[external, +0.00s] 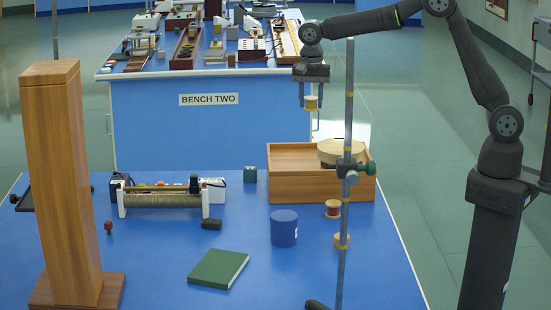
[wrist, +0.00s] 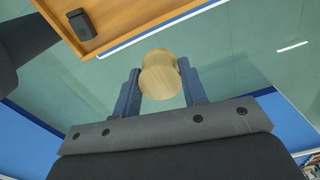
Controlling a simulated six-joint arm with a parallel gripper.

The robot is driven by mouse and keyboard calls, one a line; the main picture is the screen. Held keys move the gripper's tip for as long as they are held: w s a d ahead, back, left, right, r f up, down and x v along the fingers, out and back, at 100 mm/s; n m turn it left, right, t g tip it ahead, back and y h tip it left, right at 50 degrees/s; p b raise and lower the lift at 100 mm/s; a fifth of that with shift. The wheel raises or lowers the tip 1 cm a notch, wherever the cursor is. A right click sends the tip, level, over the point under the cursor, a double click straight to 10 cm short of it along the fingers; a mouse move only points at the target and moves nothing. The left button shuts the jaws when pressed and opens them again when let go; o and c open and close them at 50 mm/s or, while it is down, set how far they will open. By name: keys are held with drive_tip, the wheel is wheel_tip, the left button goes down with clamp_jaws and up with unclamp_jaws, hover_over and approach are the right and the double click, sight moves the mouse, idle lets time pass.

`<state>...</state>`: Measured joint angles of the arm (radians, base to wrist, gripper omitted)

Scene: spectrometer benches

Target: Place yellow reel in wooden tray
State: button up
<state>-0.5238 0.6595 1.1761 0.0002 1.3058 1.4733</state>
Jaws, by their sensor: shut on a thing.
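The tray's inside is only partly visible. A large round pale disc (external: 337,148) shows at the tray's right end, partly behind a stand.
A tall metal stand (external: 348,95) with a clamp rises in front of the tray. A red reel (external: 332,209), blue cylinder (external: 284,228) and green book (external: 218,268) lie nearer. A wooden pillar (external: 58,180) stands left. Bench two (external: 150,125) is behind, across a floor gap.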

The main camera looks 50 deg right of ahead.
drive_tip(key=shift+d, duration=0.4)
hover_over(291, 154)
wheel_tip(291, 154, down, 7)
drive_tip(key=shift+r, duration=0.15)
drive_tip(key=shift+a+f, duration=0.1)
drive_tip(key=shift+f, duration=1.95)
drive_tip(key=shift+f, duration=0.2)
drive_tip(key=o, duration=1)
drive_tip(key=shift+c, duration=0.2)
drive_tip(key=shift+r, duration=0.1)
